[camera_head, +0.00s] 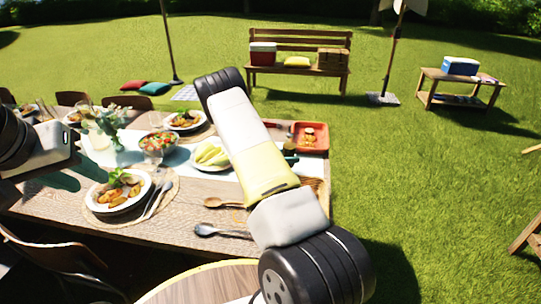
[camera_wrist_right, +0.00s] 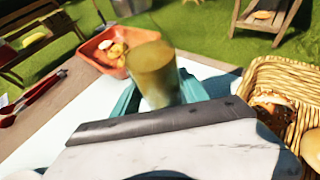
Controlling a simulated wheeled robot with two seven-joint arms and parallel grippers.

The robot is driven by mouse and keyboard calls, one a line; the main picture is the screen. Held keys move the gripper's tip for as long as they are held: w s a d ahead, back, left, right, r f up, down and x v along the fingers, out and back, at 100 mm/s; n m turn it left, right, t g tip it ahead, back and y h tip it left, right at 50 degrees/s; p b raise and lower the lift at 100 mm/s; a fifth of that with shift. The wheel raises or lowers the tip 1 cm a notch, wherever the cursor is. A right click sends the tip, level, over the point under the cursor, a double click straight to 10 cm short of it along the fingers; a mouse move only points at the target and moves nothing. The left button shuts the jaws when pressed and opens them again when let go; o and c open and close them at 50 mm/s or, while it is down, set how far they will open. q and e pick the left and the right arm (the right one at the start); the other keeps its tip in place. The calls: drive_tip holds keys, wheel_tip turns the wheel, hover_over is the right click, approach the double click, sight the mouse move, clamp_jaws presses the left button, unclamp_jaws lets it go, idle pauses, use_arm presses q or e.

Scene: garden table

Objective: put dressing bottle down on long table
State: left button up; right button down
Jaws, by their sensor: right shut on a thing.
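The dressing bottle (camera_wrist_right: 152,68), olive-yellow, stands between the teal fingers of my right gripper (camera_wrist_right: 158,88) in the right wrist view. The gripper is shut on it. The bottle is over the long table's white runner; its base is hidden, so I cannot tell whether it touches. In the head view my right arm hides most of that gripper and the bottle. The long table (camera_head: 60,205) is wooden and laid with food. My left gripper (camera_head: 78,176) is above its left part, with its teal fingers apart and nothing visible between them.
A red tray of food (camera_head: 310,137) lies near the bottle, and a wicker basket (camera_wrist_right: 285,72) is to its right. Plates (camera_head: 118,192), a salad bowl (camera_head: 160,141), a vase (camera_head: 103,130) and spoons (camera_head: 222,231) crowd the table.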

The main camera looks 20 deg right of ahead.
drive_tip(key=shift+f, duration=1.8)
drive_tip(key=shift+f, duration=0.15)
drive_tip(key=c, duration=0.9)
unclamp_jaws()
drive_tip(key=shift+o, duration=0.2)
